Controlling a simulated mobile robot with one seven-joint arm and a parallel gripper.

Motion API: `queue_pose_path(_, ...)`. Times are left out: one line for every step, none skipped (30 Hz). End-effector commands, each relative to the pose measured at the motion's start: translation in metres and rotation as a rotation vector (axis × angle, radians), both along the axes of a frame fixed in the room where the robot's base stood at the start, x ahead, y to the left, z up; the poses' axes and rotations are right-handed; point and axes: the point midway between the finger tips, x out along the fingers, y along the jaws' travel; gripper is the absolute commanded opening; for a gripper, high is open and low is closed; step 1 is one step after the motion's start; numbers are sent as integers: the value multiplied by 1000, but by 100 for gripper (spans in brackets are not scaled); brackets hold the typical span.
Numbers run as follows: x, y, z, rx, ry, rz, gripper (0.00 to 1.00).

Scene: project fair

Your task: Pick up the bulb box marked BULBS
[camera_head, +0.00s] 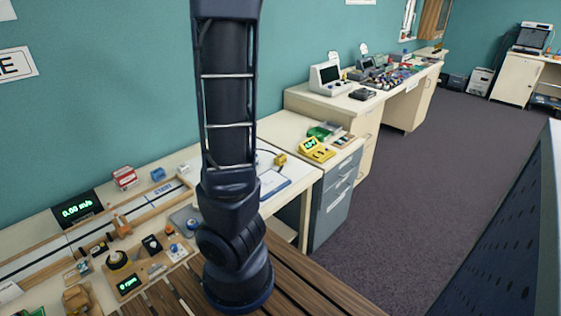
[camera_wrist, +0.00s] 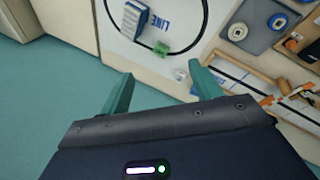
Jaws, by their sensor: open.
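No BULBS lettering is readable in either view. A small red-and-white box (camera_head: 124,178) stands near the wall at the left in the head view; its marking is too small to read, so I cannot tell if it is the bulb box. My gripper (camera_wrist: 162,88) shows in the wrist view with its two green fingers spread apart and nothing between them. It is outside the head view, where my dark arm rises through the middle, so I cannot tell how far it is from that box.
A digital display (camera_head: 77,211), a blue block (camera_head: 158,174) and a START track (camera_head: 130,208) lie on the left bench. A yellow meter (camera_head: 316,149) sits on the grey drawer cabinet (camera_head: 335,205). The wrist view shows a LINE board (camera_wrist: 178,12) with a blue-white block (camera_wrist: 135,18).

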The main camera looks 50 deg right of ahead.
Motion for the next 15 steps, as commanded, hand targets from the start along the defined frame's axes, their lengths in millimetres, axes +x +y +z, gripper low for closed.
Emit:
queue_pose_path(3, -15, -7, -38, 24, 21, 64)
queue_pose_path(3, -24, -10, -62, 39, 37, 64)
queue_pose_path(4, -36, -14, -94, 57, 60, 64)
queue_pose_path(5, -45, -17, -119, 73, 77, 64)
queue_pose_path(5, -55, -18, -146, 87, 95, 64)
queue_pose_path(5, -67, -21, -179, 109, 117, 64)
queue_pose_path(5, -76, -22, -205, 125, 135, 64)
queue_pose_path(5, -84, -23, -231, 143, 152, 64)
queue_pose_path(4, -96, -23, -267, 166, 176, 64)
queue_pose_path(4, -105, -23, -293, 185, 195, 64)
queue_pose_path(4, -113, -23, -322, 204, 214, 64)
queue_pose_path(2, -124, -22, -357, 232, 239, 64)
queue_pose_path(1, -133, -20, -384, 252, 258, 64)
queue_pose_path(0, -141, -18, -412, 276, 278, 64)
queue_pose_path(-1, -151, -15, -450, 304, 305, 64)
